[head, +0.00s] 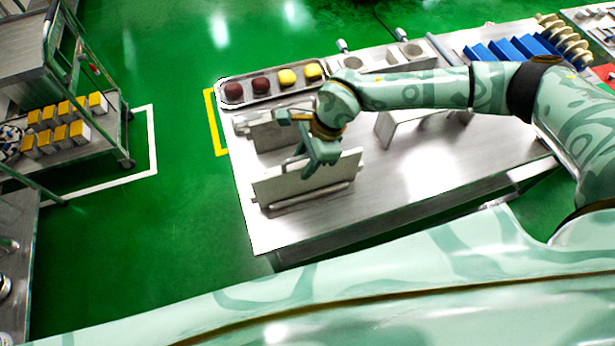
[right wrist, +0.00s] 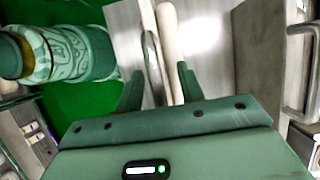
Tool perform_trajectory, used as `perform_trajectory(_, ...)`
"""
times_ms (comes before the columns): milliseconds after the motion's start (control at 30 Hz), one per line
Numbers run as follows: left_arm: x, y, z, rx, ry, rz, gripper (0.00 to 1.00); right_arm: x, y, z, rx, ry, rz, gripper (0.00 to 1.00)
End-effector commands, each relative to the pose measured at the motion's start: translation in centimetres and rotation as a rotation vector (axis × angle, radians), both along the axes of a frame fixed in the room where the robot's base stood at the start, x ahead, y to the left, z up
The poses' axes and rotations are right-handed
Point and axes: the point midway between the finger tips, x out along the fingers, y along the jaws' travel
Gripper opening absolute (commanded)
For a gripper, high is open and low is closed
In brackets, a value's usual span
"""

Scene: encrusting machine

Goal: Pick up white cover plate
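A pale plate (head: 285,188), which looks like the white cover plate, stands on edge near the left end of the steel table, with a long rail along its front. My right gripper (head: 308,168) is over the upper edge of this plate. In the right wrist view the fingers (right wrist: 158,90) are apart, with a white rounded edge (right wrist: 170,40) and a thin metal loop (right wrist: 151,60) lying between them. I cannot tell whether either finger touches them. My left gripper does not show.
A tray (head: 250,101) with dark and yellow round pieces lies at the table's far left edge. A grey block (head: 265,135) stands behind the plate, and a white bracket (head: 392,128) to the right. The front middle of the table is bare. A cart (head: 75,150) carries several boxes.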

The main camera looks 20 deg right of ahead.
Motion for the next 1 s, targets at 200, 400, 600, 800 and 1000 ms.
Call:
perform_trajectory(200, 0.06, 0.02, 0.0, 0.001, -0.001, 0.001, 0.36, 0.01, -0.01, 0.05, 0.0, 0.0, 0.0, 0.02)
perform_trajectory(400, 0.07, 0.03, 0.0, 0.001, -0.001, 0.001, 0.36, 0.02, -0.01, 0.07, 0.0, 0.0, 0.0, 0.0)
perform_trajectory(600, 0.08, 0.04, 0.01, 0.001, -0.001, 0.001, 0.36, 0.03, 0.0, 0.1, 0.001, -0.001, 0.001, 0.0)
perform_trajectory(800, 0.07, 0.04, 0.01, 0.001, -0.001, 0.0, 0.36, 0.04, 0.0, 0.11, 0.001, -0.001, 0.001, 0.0)
perform_trajectory(1000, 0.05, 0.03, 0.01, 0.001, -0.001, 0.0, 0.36, 0.05, 0.01, 0.13, 0.001, -0.001, 0.001, 0.0)
